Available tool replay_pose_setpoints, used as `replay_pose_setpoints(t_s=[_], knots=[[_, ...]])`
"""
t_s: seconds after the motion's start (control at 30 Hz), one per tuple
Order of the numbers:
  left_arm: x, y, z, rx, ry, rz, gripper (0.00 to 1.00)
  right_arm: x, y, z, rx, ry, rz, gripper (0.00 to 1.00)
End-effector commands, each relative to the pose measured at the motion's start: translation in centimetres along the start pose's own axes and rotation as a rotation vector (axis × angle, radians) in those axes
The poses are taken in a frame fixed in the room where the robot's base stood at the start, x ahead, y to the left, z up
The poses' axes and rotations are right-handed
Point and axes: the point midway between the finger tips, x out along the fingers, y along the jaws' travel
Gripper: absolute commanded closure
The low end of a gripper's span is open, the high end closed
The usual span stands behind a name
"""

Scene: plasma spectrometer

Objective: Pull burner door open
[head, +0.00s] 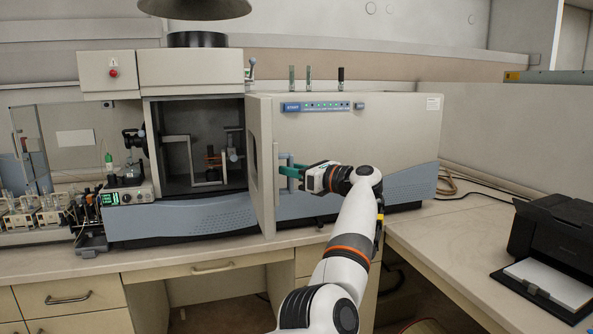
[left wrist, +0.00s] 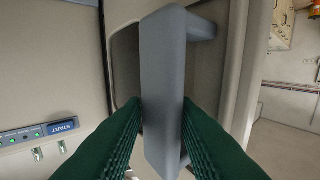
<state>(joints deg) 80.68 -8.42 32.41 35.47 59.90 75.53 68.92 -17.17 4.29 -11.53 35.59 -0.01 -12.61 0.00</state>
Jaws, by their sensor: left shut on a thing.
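The burner door (head: 259,165) stands open on the front of the spectrometer (head: 350,130), swung out to the right of the dark burner compartment (head: 195,140). Its blue-grey bar handle (left wrist: 163,75) is upright in the left wrist view, in front of a recessed pocket. My left gripper (head: 288,172) has green fingers and is shut on this handle, one finger on each side of it. In the head view the fingers and hand hide part of the handle. My right gripper is in neither view.
Burner parts (head: 213,160) show inside the compartment. Vials and small instruments (head: 50,205) crowd the bench at the left. A black printer (head: 555,240) stands on the right bench. A strip of bare benchtop (head: 190,255) runs in front of the spectrometer.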

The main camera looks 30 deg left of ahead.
Motion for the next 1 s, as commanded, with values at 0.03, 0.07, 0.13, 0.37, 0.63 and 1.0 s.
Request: replay_pose_setpoints(t_s=[0.03, 0.07, 0.13, 0.37, 0.63, 1.0], knots=[[0.7, -0.3, -1.0, -0.008, 0.012, -0.008, 1.0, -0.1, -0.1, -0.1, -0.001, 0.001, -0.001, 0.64], [0.7, -0.3, -1.0, -0.008, 0.012, -0.009, 1.0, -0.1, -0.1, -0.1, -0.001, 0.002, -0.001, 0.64], [0.7, -0.3, -1.0, -0.008, 0.012, -0.009, 0.64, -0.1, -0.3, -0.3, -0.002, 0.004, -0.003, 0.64], [0.4, -0.2, -0.6, -0.004, 0.007, -0.006, 0.49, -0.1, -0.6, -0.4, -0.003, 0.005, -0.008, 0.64], [0.1, -0.1, -0.3, -0.003, 0.005, -0.004, 0.49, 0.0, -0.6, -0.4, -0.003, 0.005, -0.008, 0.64], [-6.3, -0.1, -0.2, -0.004, 0.007, -0.002, 0.49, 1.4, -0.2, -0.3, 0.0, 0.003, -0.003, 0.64]])
